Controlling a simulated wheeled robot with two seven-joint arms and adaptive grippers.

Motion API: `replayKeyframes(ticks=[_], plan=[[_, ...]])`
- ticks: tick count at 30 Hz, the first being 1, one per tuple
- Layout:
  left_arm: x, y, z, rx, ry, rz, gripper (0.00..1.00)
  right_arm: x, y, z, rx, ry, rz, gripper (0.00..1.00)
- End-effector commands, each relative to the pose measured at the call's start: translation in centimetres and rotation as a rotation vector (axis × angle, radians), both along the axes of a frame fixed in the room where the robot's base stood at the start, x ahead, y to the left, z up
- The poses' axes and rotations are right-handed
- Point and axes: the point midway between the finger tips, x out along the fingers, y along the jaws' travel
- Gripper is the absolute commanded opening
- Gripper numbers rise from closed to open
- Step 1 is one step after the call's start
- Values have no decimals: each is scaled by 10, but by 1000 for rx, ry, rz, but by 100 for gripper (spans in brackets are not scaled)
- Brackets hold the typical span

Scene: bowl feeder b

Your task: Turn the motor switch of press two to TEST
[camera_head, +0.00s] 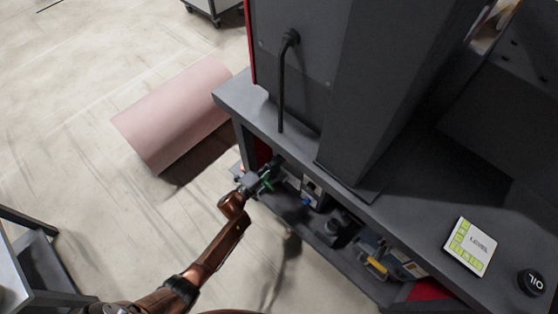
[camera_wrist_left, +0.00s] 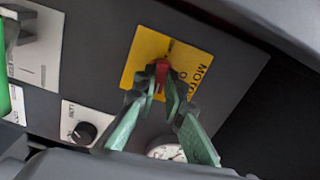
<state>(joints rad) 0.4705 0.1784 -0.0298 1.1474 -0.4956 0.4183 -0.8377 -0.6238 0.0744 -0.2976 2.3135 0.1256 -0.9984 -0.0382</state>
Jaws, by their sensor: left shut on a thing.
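In the left wrist view, a red motor switch handle (camera_wrist_left: 161,70) stands on a yellow plate (camera_wrist_left: 213,72). The plate's lettering appears rotated and reads partly "MOTO"; the rest is hidden by my fingers. My left gripper (camera_wrist_left: 163,88) has its dark fingertips on both sides of the red handle and is shut on it. The handle's exact setting is hard to read. In the head view, my left gripper (camera_head: 264,180) reaches under the edge of the grey bench top, where the switch is too small or hidden to see. My right gripper is not in view.
A small black knob (camera_wrist_left: 84,132) on a white plate and a round gauge (camera_wrist_left: 166,152) lie near my fingers. The bench top (camera_head: 400,225) overhangs a lower shelf with several items. A label card (camera_head: 470,246) and an oil cap (camera_head: 532,283) sit right. A pink roll (camera_head: 170,110) lies left.

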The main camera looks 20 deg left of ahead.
Motion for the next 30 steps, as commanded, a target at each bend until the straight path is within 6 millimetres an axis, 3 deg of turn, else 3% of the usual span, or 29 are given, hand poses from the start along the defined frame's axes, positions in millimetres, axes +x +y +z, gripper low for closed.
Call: replayKeyframes(ticks=[9, 24, 25, 30], plan=[[-2, -2, -4, 101, -32, -2, 0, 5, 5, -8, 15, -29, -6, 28], [-2, -2, -4, 120, -39, -3, 0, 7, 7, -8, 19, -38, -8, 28], [-2, -2, -4, 120, -39, -3, 11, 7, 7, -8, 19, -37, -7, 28], [-1, -1, -3, 119, -39, -2, 22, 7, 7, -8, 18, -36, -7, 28]])
